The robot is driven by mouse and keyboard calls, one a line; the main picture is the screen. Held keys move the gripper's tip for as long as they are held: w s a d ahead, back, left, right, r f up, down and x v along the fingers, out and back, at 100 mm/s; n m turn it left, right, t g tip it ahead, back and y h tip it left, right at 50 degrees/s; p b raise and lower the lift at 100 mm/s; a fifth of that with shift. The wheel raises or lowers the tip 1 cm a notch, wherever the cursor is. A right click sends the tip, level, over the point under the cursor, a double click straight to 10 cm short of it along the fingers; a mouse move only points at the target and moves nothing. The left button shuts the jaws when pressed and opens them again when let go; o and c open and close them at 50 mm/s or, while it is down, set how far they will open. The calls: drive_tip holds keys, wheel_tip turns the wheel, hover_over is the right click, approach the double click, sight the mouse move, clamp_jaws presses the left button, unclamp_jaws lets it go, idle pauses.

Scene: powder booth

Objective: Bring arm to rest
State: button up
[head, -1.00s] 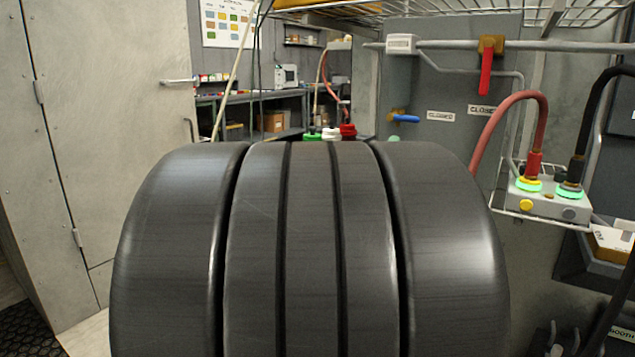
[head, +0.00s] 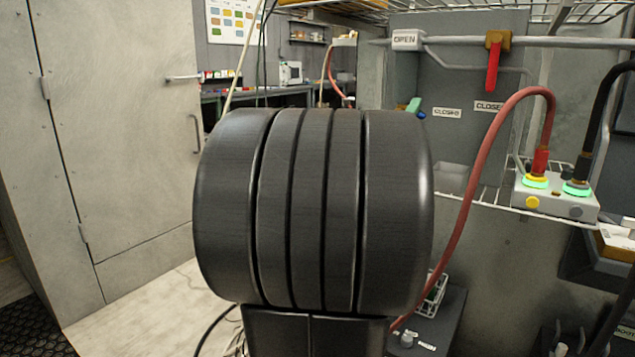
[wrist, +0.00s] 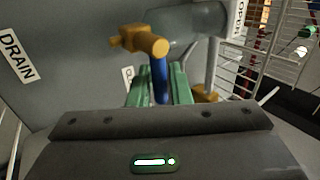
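In the wrist view, my gripper (wrist: 159,78) has its two green fingers spread on either side of a blue lever (wrist: 158,88). The lever hangs from a yellow-orange valve body (wrist: 140,41). The fingers look apart, with narrow gaps beside the lever; whether either one touches it I cannot tell. In the head view, my black arm covers the middle. A green finger (head: 414,105) shows beyond its upper right edge, with a bit of blue beside it. The rest of the gripper and lever is hidden there.
A red-handled valve (head: 492,65) hangs from the pipe at upper right, near a white sign reading OPEN (head: 407,40). A red hose (head: 478,170) runs from a grey connector box (head: 555,200) down past my arm's right side. A wire rack (wrist: 285,60) stands at right in the wrist view.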

drive_tip(key=v, duration=1.3)
drive_tip(key=x, duration=1.2)
drive_tip(key=shift+w+d+r, duration=0.2)
drive_tip(key=shift+w, duration=0.05)
drive_tip(key=shift+w+d+r+p, duration=0.1)
drive_tip(key=shift+w+r+p, duration=0.15)
drive_tip(key=shift+p, duration=0.05)
drive_tip(key=shift+s+f+m+g+h+p, duration=0.1)
drive_tip(key=shift+f+m+g+h+p, duration=0.15)
drive_tip(key=shift+m, duration=0.3)
drive_tip(key=shift+m+g+h+p, duration=0.15)
drive_tip(key=shift+m+h, duration=0.2)
drive_tip(key=shift+m, duration=0.2)
drive_tip(key=shift+f, duration=0.1)
